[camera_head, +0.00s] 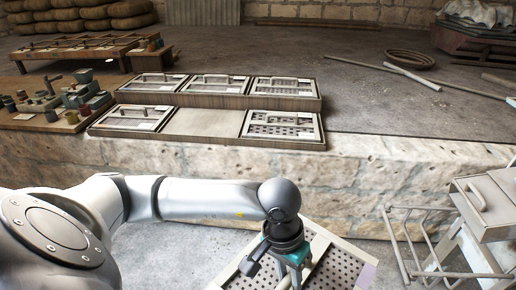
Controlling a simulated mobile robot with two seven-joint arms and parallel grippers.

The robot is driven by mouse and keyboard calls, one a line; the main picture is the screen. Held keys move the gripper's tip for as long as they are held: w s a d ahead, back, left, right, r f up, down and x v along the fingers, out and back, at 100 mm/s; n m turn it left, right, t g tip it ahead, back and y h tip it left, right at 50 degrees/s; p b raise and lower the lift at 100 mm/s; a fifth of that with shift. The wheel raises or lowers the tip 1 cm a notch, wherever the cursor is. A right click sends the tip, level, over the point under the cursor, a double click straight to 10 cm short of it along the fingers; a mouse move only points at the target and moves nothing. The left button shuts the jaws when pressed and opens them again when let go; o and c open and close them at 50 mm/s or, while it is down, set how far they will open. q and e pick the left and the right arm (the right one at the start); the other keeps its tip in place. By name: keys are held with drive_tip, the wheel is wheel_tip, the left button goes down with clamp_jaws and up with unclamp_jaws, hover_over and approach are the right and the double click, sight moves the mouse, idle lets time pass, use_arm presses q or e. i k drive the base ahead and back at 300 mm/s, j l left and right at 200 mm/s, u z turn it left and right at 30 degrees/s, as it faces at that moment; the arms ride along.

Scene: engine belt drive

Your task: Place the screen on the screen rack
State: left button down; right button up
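A framed screen with a perforated plate (342,268) is at the bottom centre, turned at an angle and cut off by the picture edge. My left gripper (294,273) is over its middle and appears shut on the screen's handle; the fingertips are partly hidden. The screen rack (213,141) is a low wooden tray in two stepped rows on the stone ledge. Its back row holds three screens. Its front row holds a screen at the left (133,118) and one at the right (283,125), with a bare middle compartment between them. My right gripper is out of view.
The stone ledge's front edge (330,150) lies between the held screen and the rack. Left of the rack is a board with small pots (50,113). A metal wire frame (430,240) and a handled box (490,205) stand at the right.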

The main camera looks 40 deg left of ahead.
sight(205, 121)
drive_tip(key=i+j, duration=0.1)
drive_tip(key=j, duration=0.4)
drive_tip(key=i+j, duration=0.1)
drive_tip(key=j, duration=0.4)
drive_tip(key=i+j, duration=0.1)
drive_tip(key=j, duration=0.4)
drive_tip(key=i+j, duration=0.1)
drive_tip(key=j, duration=0.4)
